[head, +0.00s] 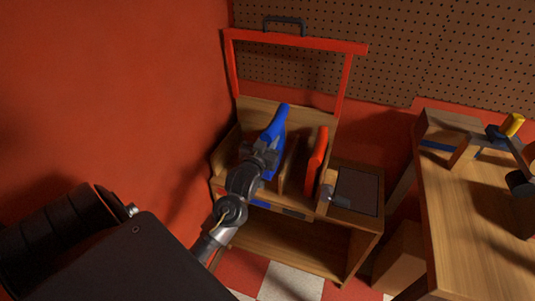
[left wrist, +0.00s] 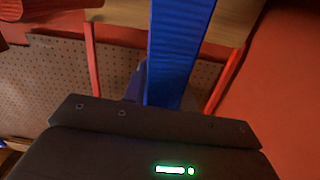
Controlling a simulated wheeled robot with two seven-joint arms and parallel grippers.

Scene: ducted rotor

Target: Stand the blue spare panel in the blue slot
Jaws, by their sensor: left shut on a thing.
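The blue spare panel (head: 275,128) is tilted in the head view, its top leaning right, over the left part of a wooden rack (head: 258,107). My left gripper (head: 262,158) is shut on it from the near side. In the left wrist view the blue panel (left wrist: 178,48) rises from my dark gripper body. A blue mark (head: 259,204) is on the rack's front edge, below the gripper. The blue slot itself is hidden by my arm and the panel, so I cannot tell whether the panel's lower edge is in it. My right gripper is not in view.
An orange-red panel (head: 317,160) stands in the rack to the right, past a wooden divider (head: 288,165). A red frame (head: 300,43) rises behind. A dark-topped box (head: 357,190) and a wooden bench (head: 475,210) are farther right. A red wall (head: 110,90) is close on the left.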

